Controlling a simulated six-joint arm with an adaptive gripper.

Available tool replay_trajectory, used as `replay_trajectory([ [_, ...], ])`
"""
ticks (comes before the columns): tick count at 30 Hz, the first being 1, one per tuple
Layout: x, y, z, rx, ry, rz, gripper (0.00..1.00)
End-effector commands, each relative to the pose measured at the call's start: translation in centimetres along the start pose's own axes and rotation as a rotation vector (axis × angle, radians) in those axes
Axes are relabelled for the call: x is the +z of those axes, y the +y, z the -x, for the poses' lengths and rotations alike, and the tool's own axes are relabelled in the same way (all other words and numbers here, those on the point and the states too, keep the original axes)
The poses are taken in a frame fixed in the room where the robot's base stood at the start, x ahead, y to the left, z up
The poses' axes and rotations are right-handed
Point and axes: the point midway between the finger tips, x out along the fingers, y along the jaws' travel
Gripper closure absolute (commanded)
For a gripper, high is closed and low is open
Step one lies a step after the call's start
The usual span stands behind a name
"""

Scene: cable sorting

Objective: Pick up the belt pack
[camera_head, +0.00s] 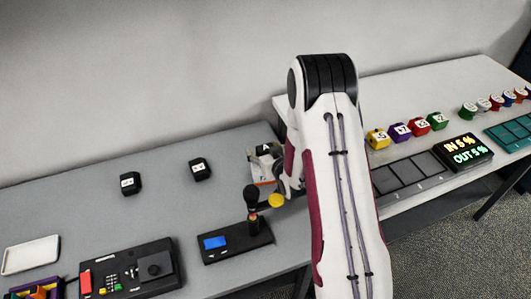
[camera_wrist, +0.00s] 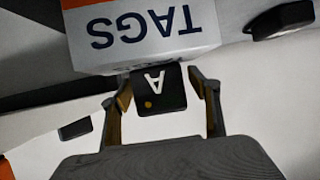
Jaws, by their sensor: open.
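A black belt pack with a white letter A (camera_wrist: 158,96) and a small orange dot shows in the wrist view, between the fingertips of my gripper (camera_wrist: 160,85). The fingers are open, one on each side of it; I cannot tell whether they touch it. Two similar black packs with white labels (camera_head: 130,183) (camera_head: 200,169) lie apart on the grey table (camera_head: 100,215), left of my arm.
A white and orange TAGS box (camera_wrist: 150,30) is close beside the pack. A joystick unit (camera_head: 240,240) and a button panel (camera_head: 130,270) stand along the table's front. Coloured tagged blocks (camera_head: 400,132) line the white table at right. The grey table's back left is clear.

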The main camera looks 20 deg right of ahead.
Motion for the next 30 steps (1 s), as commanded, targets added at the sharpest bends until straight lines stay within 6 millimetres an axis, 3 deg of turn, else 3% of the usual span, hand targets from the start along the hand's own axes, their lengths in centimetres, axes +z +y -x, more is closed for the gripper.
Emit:
replay_trajectory([
  [17,0.02,-0.03,-0.23,-0.001,-0.001,0.0,0.39],
  [22,0.02,-0.04,-0.23,-0.001,-0.001,0.0,0.8],
  [23,0.01,-0.04,-0.23,-0.001,-0.001,0.0,0.85],
  [30,-0.04,-0.03,-0.23,-0.001,0.0,0.0,0.89],
])
